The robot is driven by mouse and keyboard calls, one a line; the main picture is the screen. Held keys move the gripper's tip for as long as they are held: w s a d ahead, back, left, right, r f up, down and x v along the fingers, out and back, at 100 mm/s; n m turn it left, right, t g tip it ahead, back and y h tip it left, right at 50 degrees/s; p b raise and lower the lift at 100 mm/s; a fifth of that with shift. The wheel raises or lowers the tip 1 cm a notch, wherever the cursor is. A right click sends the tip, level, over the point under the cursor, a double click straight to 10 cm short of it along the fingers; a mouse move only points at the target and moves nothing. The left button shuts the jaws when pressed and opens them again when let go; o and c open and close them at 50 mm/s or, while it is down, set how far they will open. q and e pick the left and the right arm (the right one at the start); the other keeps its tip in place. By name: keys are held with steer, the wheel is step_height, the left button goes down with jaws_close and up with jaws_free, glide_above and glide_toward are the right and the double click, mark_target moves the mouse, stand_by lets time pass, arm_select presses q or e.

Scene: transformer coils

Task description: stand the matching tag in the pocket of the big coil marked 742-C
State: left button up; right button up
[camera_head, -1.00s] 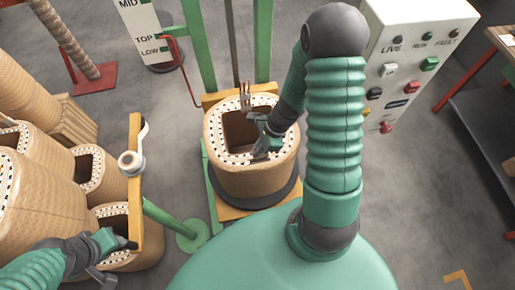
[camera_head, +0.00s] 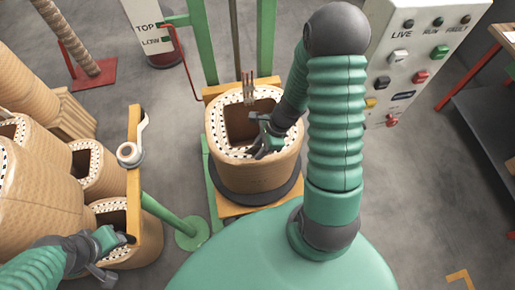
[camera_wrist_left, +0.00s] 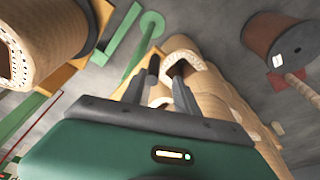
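A big tan coil (camera_head: 252,176) stands on a dark round base, with a dotted rim and a dark square opening. I cannot read a 742-C marking on it or make out a tag. My right gripper (camera_head: 258,150) is over its near right rim; its finger gap is too small to judge. Thin reddish leads (camera_head: 247,88) rise at the coil's back. My left gripper (camera_head: 128,240) is beside the yellow upright bar (camera_head: 134,190), near a lower-left coil (camera_head: 112,214). In the left wrist view its two fingers (camera_wrist_left: 166,72) are apart, with nothing clearly held between them.
Several tan coils (camera_head: 40,200) crowd the left. A white roll (camera_head: 129,154) hangs on the yellow bar. A green post with a round foot (camera_head: 191,234) stands between the coils. A control panel (camera_head: 415,60) is at upper right. Grey floor (camera_head: 400,200) is clear at right.

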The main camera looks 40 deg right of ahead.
stand_by(0.3)
steer(key=shift+r, duration=0.2)
steer(key=p+v, duration=0.3)
steer(key=v, duration=1.3)
steer(key=shift+d, duration=0.25)
steer(key=shift+r, duration=0.15)
